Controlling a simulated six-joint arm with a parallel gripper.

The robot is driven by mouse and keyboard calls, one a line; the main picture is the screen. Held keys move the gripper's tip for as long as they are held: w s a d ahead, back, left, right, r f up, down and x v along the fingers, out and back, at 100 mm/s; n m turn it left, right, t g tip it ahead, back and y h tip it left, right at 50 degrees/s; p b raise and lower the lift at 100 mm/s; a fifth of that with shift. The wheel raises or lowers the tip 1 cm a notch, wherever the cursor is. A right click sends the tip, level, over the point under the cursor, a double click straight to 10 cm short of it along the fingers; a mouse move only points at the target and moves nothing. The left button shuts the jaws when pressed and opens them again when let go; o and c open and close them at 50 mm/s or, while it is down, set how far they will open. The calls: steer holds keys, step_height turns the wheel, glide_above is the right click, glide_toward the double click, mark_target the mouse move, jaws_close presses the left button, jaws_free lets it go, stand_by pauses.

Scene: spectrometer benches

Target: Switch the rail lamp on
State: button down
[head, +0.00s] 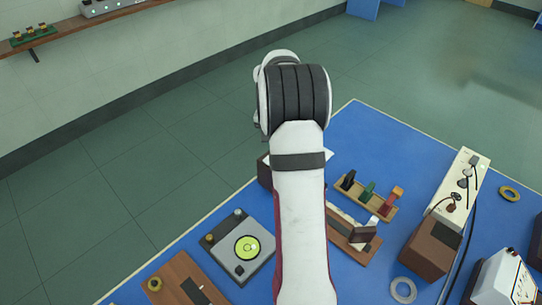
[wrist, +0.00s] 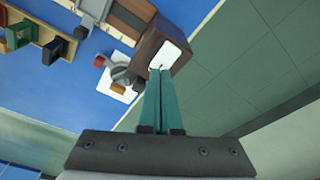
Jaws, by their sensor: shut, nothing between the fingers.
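In the wrist view, a dark brown wooden box (wrist: 152,50) with a white plate (wrist: 171,56) on one face stands at the end of a rail-like assembly (wrist: 122,14); it looks like the rail lamp. My gripper (wrist: 160,70) is shut and empty, its two teal fingers side by side. The fingertips overlap the lower edge of the white plate; I cannot tell whether they touch it. A small switch may be at the tips, but its position is unclear. In the head view, the box (head: 264,171) shows only partly beside my arm, which hides my gripper.
A wooden rack (head: 373,204) with black, green and red holders stands right of my arm on the blue table (head: 375,145). A grey device with a yellow-green dial (head: 246,248) is at left. A brown box (head: 430,249) and a power strip (head: 463,185) are at right.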

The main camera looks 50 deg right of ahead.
steer(key=shift+f, duration=0.7)
steer(key=shift+r, duration=3.5)
steer(key=s+a+r+n+y, duration=0.1)
steer(key=s+a+r, duration=0.1)
steer(key=a, duration=0.6)
steer(key=s+a+r+n, duration=0.1)
steer(key=s+a+r, duration=0.15)
steer(key=a, duration=0.55)
steer(key=s+a+r+n+y, duration=0.1)
steer(key=s+a, duration=0.2)
steer(key=a, duration=0.5)
steer(key=s+a+f+n+g+y, duration=0.1)
steer(key=s+a+f+n, duration=0.2)
steer(key=s+a, duration=0.9)
steer(key=s, duration=0.3)
steer(key=shift+s+a, duration=0.25)
steer(key=shift+s, duration=0.05)
